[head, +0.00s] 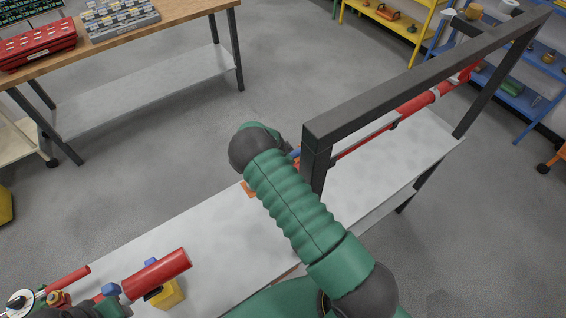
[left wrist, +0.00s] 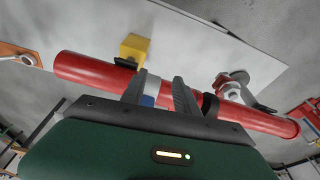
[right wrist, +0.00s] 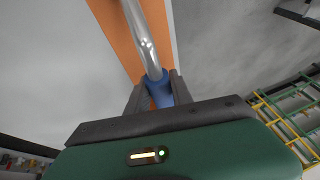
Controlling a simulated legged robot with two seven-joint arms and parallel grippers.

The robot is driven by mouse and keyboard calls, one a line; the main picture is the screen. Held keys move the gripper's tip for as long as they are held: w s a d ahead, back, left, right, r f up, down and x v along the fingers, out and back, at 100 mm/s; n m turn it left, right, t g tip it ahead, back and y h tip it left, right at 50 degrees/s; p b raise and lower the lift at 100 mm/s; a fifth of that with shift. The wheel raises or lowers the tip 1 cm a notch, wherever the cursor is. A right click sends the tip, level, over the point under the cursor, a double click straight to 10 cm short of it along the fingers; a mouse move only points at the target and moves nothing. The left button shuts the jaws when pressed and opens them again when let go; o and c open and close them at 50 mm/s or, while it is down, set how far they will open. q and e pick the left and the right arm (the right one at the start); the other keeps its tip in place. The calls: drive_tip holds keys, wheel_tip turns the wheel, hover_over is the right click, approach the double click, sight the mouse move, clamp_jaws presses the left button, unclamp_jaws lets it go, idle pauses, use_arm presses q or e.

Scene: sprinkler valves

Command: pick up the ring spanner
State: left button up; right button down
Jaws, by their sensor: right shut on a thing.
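The ring spanner has a chrome shaft (right wrist: 145,42) and a blue grip (right wrist: 158,90) in the right wrist view. My right gripper (right wrist: 158,98) is shut on the blue grip. The shaft runs away past the top edge, so its ring end is out of view there. An orange strip (right wrist: 183,30) lies behind it; I cannot tell whether the spanner touches it. In the head view my right arm hides its gripper and most of the spanner. My left gripper (left wrist: 160,95) is open at a red pipe (left wrist: 95,72), with its fingers apart; it is at the lower left in the head view.
A pale bench (head: 205,240) carries the red pipe on a yellow block (head: 170,293). A dark metal frame (head: 400,85) with a red pipe rises beside my right arm. A wooden table (head: 130,45) stands back left, shelves (head: 400,30) back right. Open floor lies between.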

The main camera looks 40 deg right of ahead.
drive_tip(key=shift+r, duration=0.15)
drive_tip(key=shift+r+b, duration=0.4)
drive_tip(key=shift+r, duration=0.25)
drive_tip(key=shift+b+v, duration=0.3)
drive_tip(key=shift+v, duration=0.75)
drive_tip(key=s+a+r+b, duration=0.1)
drive_tip(key=s+a+b, duration=0.1)
drive_tip(key=s+a, duration=0.8)
drive_tip(key=shift+s+r, duration=0.3)
drive_tip(key=shift+s, duration=0.55)
drive_tip(key=shift+d, duration=0.1)
